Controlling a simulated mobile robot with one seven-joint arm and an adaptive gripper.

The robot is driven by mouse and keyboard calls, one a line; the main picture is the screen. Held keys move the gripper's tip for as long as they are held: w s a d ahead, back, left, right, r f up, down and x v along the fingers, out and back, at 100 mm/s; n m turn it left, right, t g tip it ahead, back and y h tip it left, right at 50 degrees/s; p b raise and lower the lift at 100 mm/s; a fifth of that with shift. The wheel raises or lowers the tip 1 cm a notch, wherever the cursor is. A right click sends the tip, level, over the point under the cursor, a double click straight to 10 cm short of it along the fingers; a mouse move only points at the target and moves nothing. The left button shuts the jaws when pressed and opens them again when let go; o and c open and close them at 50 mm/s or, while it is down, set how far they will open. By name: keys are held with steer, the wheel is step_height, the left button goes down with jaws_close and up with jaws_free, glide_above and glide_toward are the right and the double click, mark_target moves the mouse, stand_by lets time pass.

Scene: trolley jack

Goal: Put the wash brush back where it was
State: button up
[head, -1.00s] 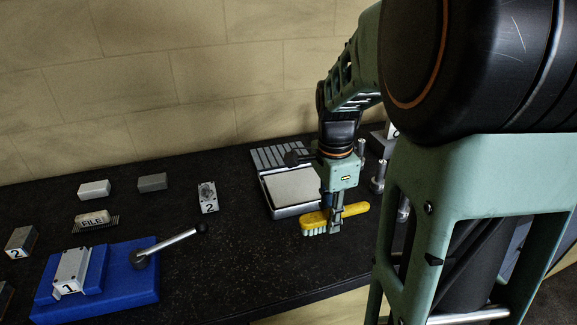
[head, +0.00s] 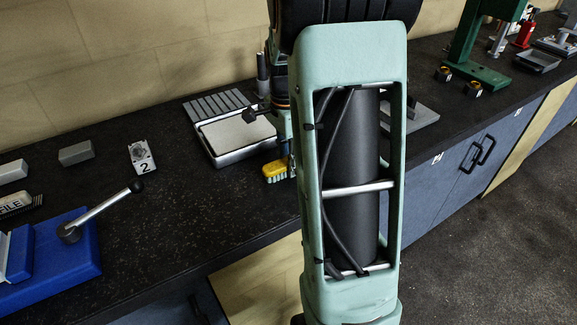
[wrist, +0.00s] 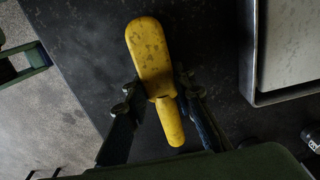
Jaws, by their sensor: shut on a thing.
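The wash brush has a yellow back and handle and pale bristles. In the head view its bristle end (head: 275,171) shows just left of my arm, over the black bench near the front edge; the rest is hidden behind my arm. In the wrist view the brush (wrist: 150,50) lies between the fingers of my gripper (wrist: 157,88), which is shut on it at its narrowing. Whether the bristles touch the bench is not clear.
A shallow metal tray with a pale pad (head: 238,136) and a ribbed plate (head: 217,104) stands behind the brush. A block marked 2 (head: 141,157) and a blue fixture with a lever (head: 68,262) are at left. A green press (head: 478,45) stands at far right.

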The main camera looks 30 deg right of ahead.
steer(key=o, duration=1)
steer(key=shift+f, duration=0.1)
steer(key=r, duration=1.2)
steer(key=shift+a+r+p, duration=0.2)
steer(key=shift+a+p, duration=0.05)
steer(key=shift+p, duration=0.15)
